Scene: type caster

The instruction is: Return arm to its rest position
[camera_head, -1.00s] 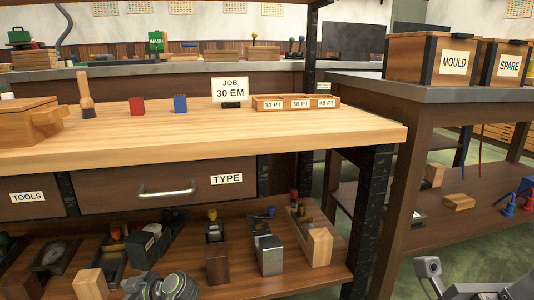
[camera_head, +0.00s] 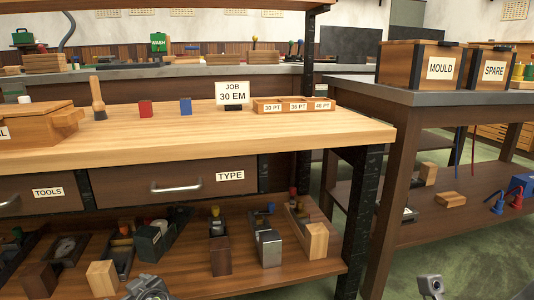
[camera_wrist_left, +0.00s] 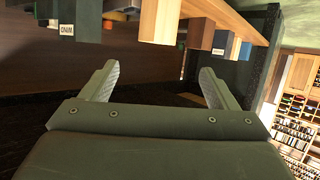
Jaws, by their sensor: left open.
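My left gripper (camera_wrist_left: 160,72) shows in the left wrist view with its two grey fingers spread wide and nothing between them. Beyond the fingers is a dark area, with the ends of several blocks along the top. In the head view only a grey part of my left arm (camera_head: 150,288) shows at the bottom edge, in front of the lower shelf. A small grey part of mine (camera_head: 430,287) shows at bottom right; no right gripper fingers are visible.
The wooden bench (camera_head: 300,135) carries a brush (camera_head: 98,100), red block (camera_head: 145,108), blue block (camera_head: 186,105), job card (camera_head: 233,93) and type tray (camera_head: 293,105). The TYPE drawer (camera_head: 120,185) is shut. The lower shelf (camera_head: 240,278) holds several tools and blocks.

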